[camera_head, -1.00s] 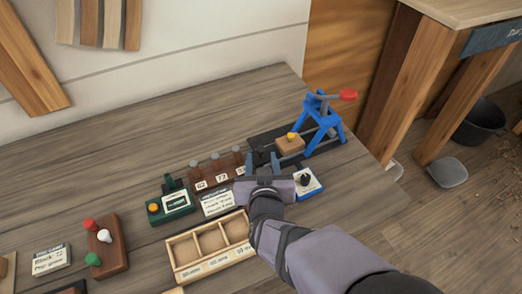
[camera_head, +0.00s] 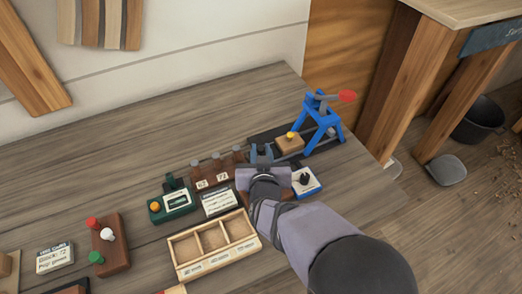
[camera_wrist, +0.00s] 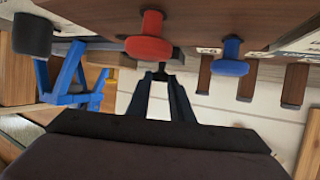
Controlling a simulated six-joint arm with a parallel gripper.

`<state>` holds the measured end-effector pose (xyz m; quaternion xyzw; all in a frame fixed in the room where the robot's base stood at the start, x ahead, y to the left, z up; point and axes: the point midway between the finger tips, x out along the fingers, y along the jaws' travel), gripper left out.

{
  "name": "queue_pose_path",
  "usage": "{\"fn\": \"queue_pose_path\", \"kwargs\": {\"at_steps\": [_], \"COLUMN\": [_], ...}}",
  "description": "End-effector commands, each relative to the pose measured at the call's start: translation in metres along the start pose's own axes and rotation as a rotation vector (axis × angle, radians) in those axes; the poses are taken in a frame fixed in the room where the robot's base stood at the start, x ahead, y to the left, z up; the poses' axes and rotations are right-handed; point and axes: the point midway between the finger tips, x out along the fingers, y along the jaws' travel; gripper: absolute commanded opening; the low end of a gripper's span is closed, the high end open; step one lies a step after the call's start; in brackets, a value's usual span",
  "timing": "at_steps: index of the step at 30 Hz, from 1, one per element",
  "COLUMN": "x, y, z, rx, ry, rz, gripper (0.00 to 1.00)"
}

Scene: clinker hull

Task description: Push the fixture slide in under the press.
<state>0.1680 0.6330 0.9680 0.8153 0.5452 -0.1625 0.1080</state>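The blue press (camera_head: 323,124) with a red-tipped lever (camera_head: 347,96) stands at the right of the bench. The fixture slide, a wooden block (camera_head: 290,145) with a yellow knob, is on a dark base just left of the press frame. My gripper (camera_head: 262,152) is left of the block and apart from it, its two fingers spread. In the wrist view my gripper (camera_wrist: 161,82) shows a gap between its fingertips, with a small dark thing at the gap. I cannot tell whether it touches that thing. The blue press frame (camera_wrist: 75,80) shows at left there.
A white-and-blue box with a black knob (camera_head: 305,181) lies right of my wrist. Brown posts (camera_head: 217,168), a green device (camera_head: 171,203) and a compartment tray (camera_head: 212,246) lie left. Red (camera_wrist: 150,38) and blue (camera_wrist: 230,58) knobs are close in the wrist view.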

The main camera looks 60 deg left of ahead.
Motion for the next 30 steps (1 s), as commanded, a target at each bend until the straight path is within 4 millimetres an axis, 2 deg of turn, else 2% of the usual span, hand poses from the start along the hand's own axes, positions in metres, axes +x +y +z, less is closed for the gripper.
{"fn": "queue_pose_path", "kwargs": {"at_steps": [5,8,15,21,30], "x": [0.000,0.005,0.026,0.036,0.037], "y": [0.000,0.009,0.063,0.091,0.098], "z": [0.000,0.000,-0.005,-0.013,-0.017], "rx": [-0.001,0.001,0.002,0.001,0.001], "ry": [0.000,0.002,0.006,0.006,0.003], "rz": [-0.001,0.001,0.006,0.002,0.004], "gripper": [0.00,0.00,0.00,0.00,0.00]}}
